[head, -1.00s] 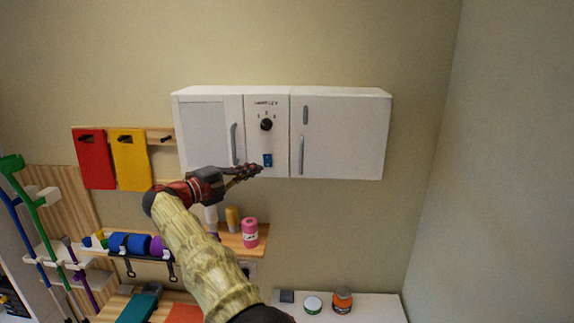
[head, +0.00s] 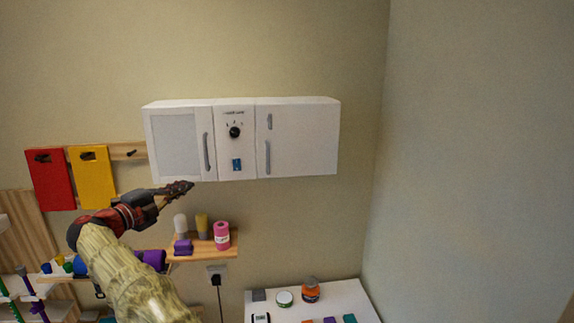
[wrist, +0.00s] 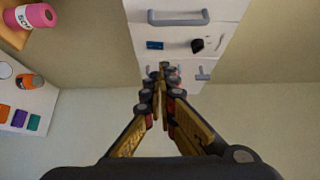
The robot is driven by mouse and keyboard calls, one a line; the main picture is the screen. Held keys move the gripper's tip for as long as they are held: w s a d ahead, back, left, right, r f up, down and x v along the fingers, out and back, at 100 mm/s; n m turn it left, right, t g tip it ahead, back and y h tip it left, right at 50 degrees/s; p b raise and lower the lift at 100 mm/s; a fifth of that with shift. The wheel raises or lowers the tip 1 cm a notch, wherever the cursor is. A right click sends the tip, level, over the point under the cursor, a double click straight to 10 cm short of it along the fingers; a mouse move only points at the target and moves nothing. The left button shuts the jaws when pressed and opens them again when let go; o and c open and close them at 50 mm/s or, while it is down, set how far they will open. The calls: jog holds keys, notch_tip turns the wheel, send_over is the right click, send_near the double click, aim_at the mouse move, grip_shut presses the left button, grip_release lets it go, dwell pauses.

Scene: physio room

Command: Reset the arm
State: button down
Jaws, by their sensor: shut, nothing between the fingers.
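My gripper (head: 176,190) is shut and empty. In the head view it hangs in front of the wall, just below the left part of the white wall cabinet (head: 298,140), left of the blue switch (head: 237,165). My sleeved arm reaches up to it from the bottom left. In the wrist view the fingers (wrist: 162,78) are together and point toward the cabinet front, with the black knob (wrist: 197,45) and a handle (wrist: 178,18) beyond them. I cannot tell whether the fingertips touch the cabinet.
A small wooden shelf (head: 190,248) below the cabinet holds a pink roll (head: 222,236) and bottles. A white counter (head: 345,300) with small items stands lower right. The right wall (head: 475,160) is bare.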

jog(key=w+a+f+n+t+y, duration=0.1)
jog(key=a+f+n+y, duration=0.3)
jog(key=a+n+y, duration=0.4)
jog(key=a+f+n+y, duration=0.3)
jog(key=a+n+y, duration=0.35)
jog(key=a, duration=0.35)
jog(key=s+d+f+n+g+y+b, duration=0.35)
jog(key=s+f+n+g, duration=0.2)
jog(key=f+n, duration=0.25)
jog(key=s+d+f+g+h+b, duration=0.2)
jog(key=s+d+f+b, duration=0.5)
jog(key=s+d, duration=0.6)
jog(key=s+d+f+g+h+b, duration=0.1)
jog(key=s+d+f+h+b, duration=0.3)
jog(key=d, duration=2.5)
jog(key=s+d+f+g+h+b, duration=0.2)
jog(key=s+d+f+b, duration=0.8)
jog(key=s+d+f, duration=0.7)
jog(key=s+d+n+h, duration=0.1)
jog(key=s+d, duration=0.3)
jog(key=s, duration=0.2)
jog(key=shift+s+d+f+g+h, duration=0.15)
jog(key=shift+s+d+g+h, duration=0.05)
jog(key=shift+s+g+h, duration=0.15)
